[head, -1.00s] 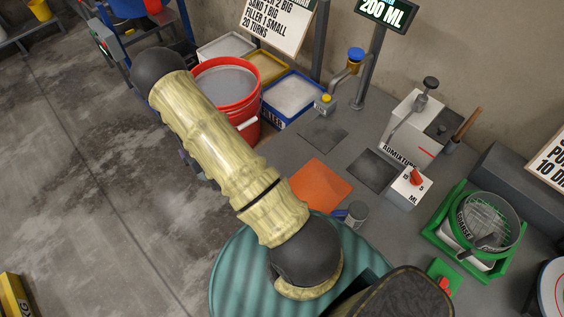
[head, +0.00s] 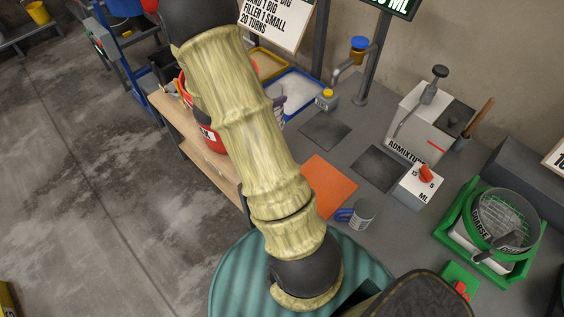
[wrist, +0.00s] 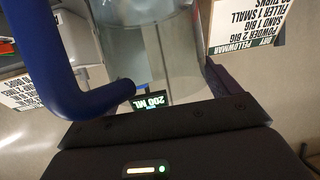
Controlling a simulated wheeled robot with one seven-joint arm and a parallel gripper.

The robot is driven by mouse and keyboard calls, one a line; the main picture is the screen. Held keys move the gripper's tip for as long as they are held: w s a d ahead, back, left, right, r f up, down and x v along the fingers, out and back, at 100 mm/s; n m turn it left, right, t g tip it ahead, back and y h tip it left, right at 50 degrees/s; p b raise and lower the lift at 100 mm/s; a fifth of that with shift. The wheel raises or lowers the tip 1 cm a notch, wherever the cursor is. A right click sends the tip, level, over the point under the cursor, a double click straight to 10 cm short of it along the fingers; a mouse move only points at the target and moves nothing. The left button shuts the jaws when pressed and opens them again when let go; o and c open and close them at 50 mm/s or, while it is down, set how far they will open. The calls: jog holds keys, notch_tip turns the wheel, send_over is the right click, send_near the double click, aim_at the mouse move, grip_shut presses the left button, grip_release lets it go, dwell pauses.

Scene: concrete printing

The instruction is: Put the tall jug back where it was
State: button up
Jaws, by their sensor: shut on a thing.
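The tall jug (wrist: 160,62) fills the middle of the wrist view: a clear, see-through body with a thick blue handle (wrist: 62,70) on the left. My gripper (wrist: 172,88) is shut on it; its dark palm spans the lower part of that view. Where the fingers touch the jug is only partly visible. In the head view my forearm hides the jug and most of the gripper, close to the red bucket (head: 213,140). On the grey bench lie two dark square pads, one farther back (head: 325,132) and one nearer (head: 377,169), and an orange pad (head: 328,188), all bare.
A small grey jug (head: 362,214) with a blue handle stands beside the orange pad. A tap (head: 350,62) stands behind the pads. The admixture dispenser (head: 425,115), its dial box (head: 418,186) and a green sieve stand (head: 490,240) are at right. A blue-rimmed tray (head: 298,92) stands behind.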

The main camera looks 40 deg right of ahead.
aim_at(281, 107)
jog(key=shift+s+d+f+m+g+b, duration=0.15)
jog(key=shift+s+m+g+b, duration=0.3)
jog(key=shift+s+m+g, duration=0.6)
jog(key=shift+s+d+f+m+g+b, duration=0.1)
jog(key=shift+s+f+m+g+b, duration=0.3)
jog(key=shift+s+m+g, duration=0.6)
jog(key=shift+s+d+f+m+g+b, duration=0.1)
jog(key=shift+s+m+g+b, duration=0.55)
jog(key=shift+s+g, duration=0.6)
jog(key=shift+f+p, duration=0.45)
jog(key=shift+f, duration=2.45)
jog(key=shift+f+p, duration=0.3)
jog(key=shift+f, duration=1.9)
